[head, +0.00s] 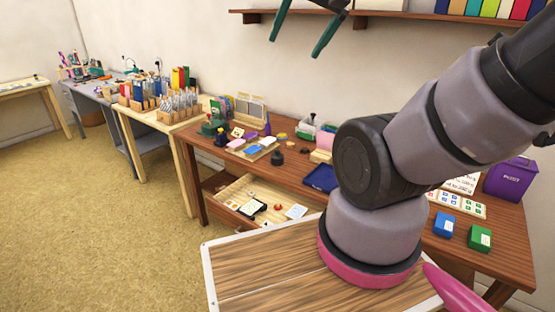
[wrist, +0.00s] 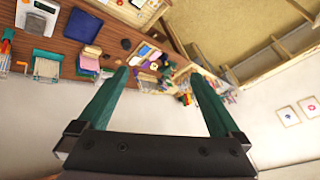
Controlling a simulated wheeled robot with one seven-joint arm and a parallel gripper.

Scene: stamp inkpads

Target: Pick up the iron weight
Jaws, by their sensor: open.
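A small dark object with a knob on top, which looks like the iron weight (head: 277,157), stands on the brown wooden desk (head: 292,172) near its front edge, right of a shallow tray of coloured pads. A small dark shape in the wrist view (wrist: 126,44) may be the same thing; I cannot tell for sure. My gripper (head: 297,46) is high above the desk, near the wall, with its green fingers apart and nothing between them. The wrist view also shows the open fingers (wrist: 158,75). The gripper is well away from the weight.
A dark blue tray (head: 321,178) lies right of the weight. A pad tray (head: 257,152) and small bottles stand to its left. An open drawer (head: 232,189) juts out below. A shelf (head: 390,14) with books hangs above. Blue and green boxes (head: 480,238) sit at right.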

